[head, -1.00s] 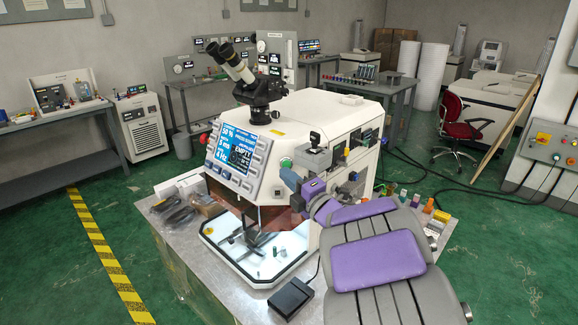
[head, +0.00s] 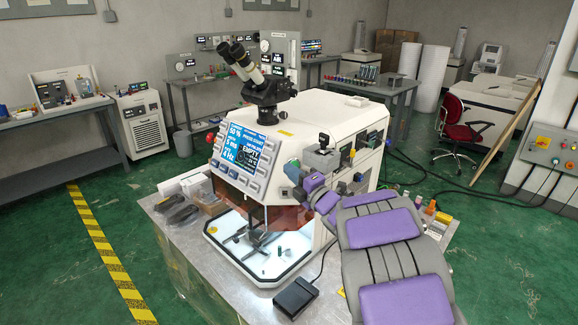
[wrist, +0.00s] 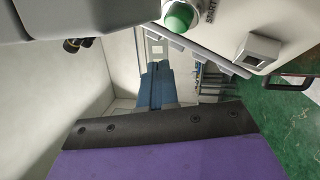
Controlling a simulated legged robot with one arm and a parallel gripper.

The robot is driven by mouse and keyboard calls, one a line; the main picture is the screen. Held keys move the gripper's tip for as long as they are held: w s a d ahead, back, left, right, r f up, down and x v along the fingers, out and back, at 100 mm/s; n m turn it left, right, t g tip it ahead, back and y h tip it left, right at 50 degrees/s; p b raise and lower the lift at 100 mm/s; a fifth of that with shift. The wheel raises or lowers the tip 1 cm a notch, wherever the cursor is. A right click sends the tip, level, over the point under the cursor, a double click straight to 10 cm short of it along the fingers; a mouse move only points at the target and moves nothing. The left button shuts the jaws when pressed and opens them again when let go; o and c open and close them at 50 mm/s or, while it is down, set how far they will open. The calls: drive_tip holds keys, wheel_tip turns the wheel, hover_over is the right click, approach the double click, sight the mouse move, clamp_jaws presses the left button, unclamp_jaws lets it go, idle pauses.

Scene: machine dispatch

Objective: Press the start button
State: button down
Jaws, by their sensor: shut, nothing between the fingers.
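The start button (wrist: 180,17) is a round green cap in a pale ring at the top of the wrist view, beside a "START" label. In the head view the green button (head: 295,162) shows on the white machine's (head: 300,135) front right edge, partly behind my gripper. My gripper (head: 294,175) is shut and empty, close to the machine's side near the button. In the wrist view its blue-grey fingers (wrist: 157,85) sit below the button in the picture. I cannot tell whether they touch anything. The machine's screen (head: 240,148) reads "EMPTY".
A square socket-like fitting (wrist: 259,52) is beside the button. A microscope (head: 255,75) stands on the machine. A black pedal (head: 297,297) and small coloured items lie on the metal table (head: 185,255). A red chair (head: 462,130) stands behind at right.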

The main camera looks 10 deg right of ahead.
drive_tip(key=shift+w+d+f, duration=0.3)
drive_tip(key=shift+w+d, duration=0.25)
drive_tip(key=shift+w, duration=0.1)
idle(1.0)
drive_tip(key=shift+w+d+b, duration=0.3)
drive_tip(key=shift+w+b, duration=0.05)
drive_tip(key=shift+b, duration=0.1)
idle(0.7)
drive_tip(key=shift+w+a+f, duration=0.15)
drive_tip(key=shift+w+a, duration=0.05)
